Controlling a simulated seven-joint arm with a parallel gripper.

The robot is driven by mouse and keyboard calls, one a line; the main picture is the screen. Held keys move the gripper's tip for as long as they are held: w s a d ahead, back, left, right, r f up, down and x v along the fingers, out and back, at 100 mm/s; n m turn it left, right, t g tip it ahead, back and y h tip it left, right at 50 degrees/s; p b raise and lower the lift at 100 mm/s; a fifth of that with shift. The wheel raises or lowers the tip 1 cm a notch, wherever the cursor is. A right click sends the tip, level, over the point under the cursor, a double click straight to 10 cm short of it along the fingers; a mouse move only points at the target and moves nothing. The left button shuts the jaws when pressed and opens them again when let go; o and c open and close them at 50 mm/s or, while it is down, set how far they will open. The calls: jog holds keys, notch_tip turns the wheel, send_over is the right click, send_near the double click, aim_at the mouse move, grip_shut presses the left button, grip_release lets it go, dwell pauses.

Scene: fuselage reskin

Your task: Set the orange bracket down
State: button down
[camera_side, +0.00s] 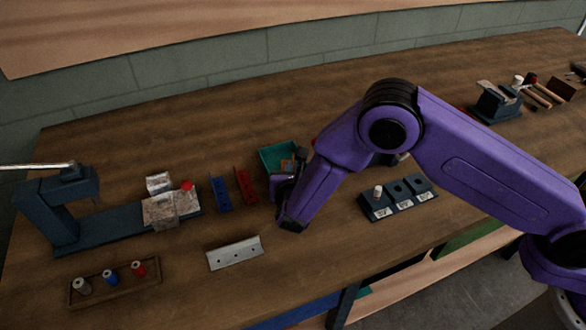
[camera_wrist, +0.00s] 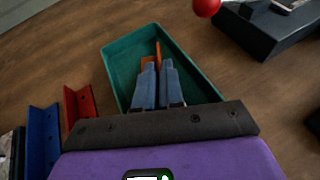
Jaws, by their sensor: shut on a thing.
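The orange bracket (camera_wrist: 158,50) shows in the wrist view as thin orange parts at and just beyond my fingertips. My gripper (camera_wrist: 157,68) is shut on it, and the fingers hide most of it. Both are over the inside of a green tray (camera_wrist: 117,56); I cannot tell whether the bracket touches the tray floor. In the side view the tray (camera_side: 273,153) is partly hidden behind my gripper and wrist, and only a small patch of orange (camera_side: 287,167) shows there.
A blue bracket (camera_side: 220,195) and a red bracket (camera_side: 246,186) stand left of the tray. A grey bracket (camera_side: 235,254) lies nearer the front. A dark clamp fixture (camera_side: 110,222) stands at left. A dark block with sockets (camera_side: 398,199) is at right. Bare wood lies behind the tray.

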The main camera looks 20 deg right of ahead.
jog(key=shift+f, duration=0.3)
jog(key=c, duration=1.2)
grip_release()
jog(key=v, duration=1.7)
jog(key=s+d+r+m+g, duration=0.2)
jog(key=d+r+m+g, duration=0.25)
jog(key=d, duration=0.55)
jog(key=s+d+r+m+g, duration=0.1)
jog(key=d+r+m+g, duration=0.2)
jog(key=d+m, duration=0.45)
jog(key=s+d+r+m+g+y, duration=0.1)
jog(key=s+d+m, duration=0.1)
jog(key=s+d, duration=0.3)
jog(key=s+d+r+m+g+y, duration=0.1)
jog(key=s+d+m+g+y, duration=0.1)
jog(key=s+d, duration=0.3)
jog(key=s+d+r+m+g+y, duration=0.1)
jog(key=s+d+m+g+y, duration=0.1)
jog(key=s+d, duration=0.3)
jog(key=shift+s+r+m, duration=0.2)
jog(key=shift+s+m, duration=0.2)
jog(key=shift+s, duration=0.95)
